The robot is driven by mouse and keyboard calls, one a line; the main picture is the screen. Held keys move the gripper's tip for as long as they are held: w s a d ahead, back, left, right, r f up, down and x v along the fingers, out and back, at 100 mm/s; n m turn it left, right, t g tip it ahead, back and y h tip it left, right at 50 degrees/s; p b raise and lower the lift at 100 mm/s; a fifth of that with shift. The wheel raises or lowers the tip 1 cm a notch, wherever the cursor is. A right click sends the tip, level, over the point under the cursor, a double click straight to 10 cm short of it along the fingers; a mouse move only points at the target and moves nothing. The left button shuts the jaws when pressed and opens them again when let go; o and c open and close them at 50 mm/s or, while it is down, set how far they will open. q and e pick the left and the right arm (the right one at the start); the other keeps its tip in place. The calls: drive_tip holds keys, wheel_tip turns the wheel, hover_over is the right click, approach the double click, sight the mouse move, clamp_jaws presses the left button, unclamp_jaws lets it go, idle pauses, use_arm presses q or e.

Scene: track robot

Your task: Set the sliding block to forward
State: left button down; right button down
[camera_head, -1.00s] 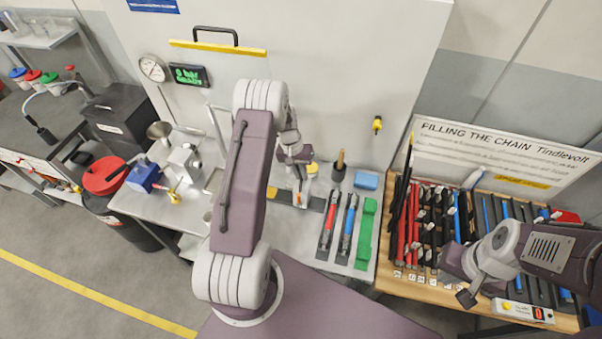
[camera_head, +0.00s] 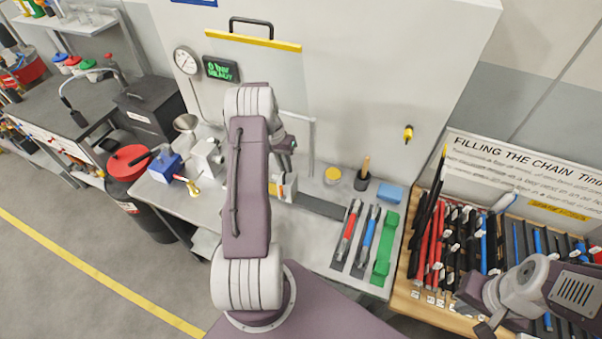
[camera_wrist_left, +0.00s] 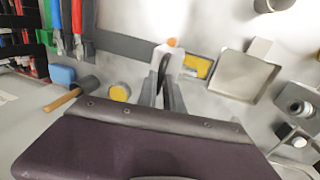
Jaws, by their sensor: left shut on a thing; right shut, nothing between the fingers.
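The sliding block (camera_head: 288,188), pale grey-white, sits on a dark rail (camera_head: 322,207) on the bench, partly behind my left arm. The block shows in the left wrist view (camera_wrist_left: 172,60) with an orange spot on top, beside a yellow plate (camera_wrist_left: 198,67). My left gripper (camera_wrist_left: 163,82) is shut on the block from above; its fingertips are mostly hidden by my arm in the head view. My right gripper (camera_head: 485,325) is shut and empty, at the front of the wooden rack.
Red and blue tools and a green holder (camera_head: 386,245) lie right of the rail. A mallet (camera_head: 363,175), a yellow-topped tin (camera_head: 332,176) and a blue sponge (camera_head: 390,193) stand behind them. A metal tray (camera_wrist_left: 243,75) is on the rail's other side.

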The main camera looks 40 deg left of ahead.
use_arm(q)
drive_tip(key=shift+a+r, duration=0.1)
drive_tip(key=shift+a, duration=0.2)
drive_tip(key=shift+w+d, duration=0.15)
drive_tip(key=c, duration=1.7)
unclamp_jaws()
drive_tip(key=shift+o, duration=1.1)
drive_tip(key=shift+s+a, duration=0.25)
use_arm(e)
drive_tip(key=shift+f, duration=0.1)
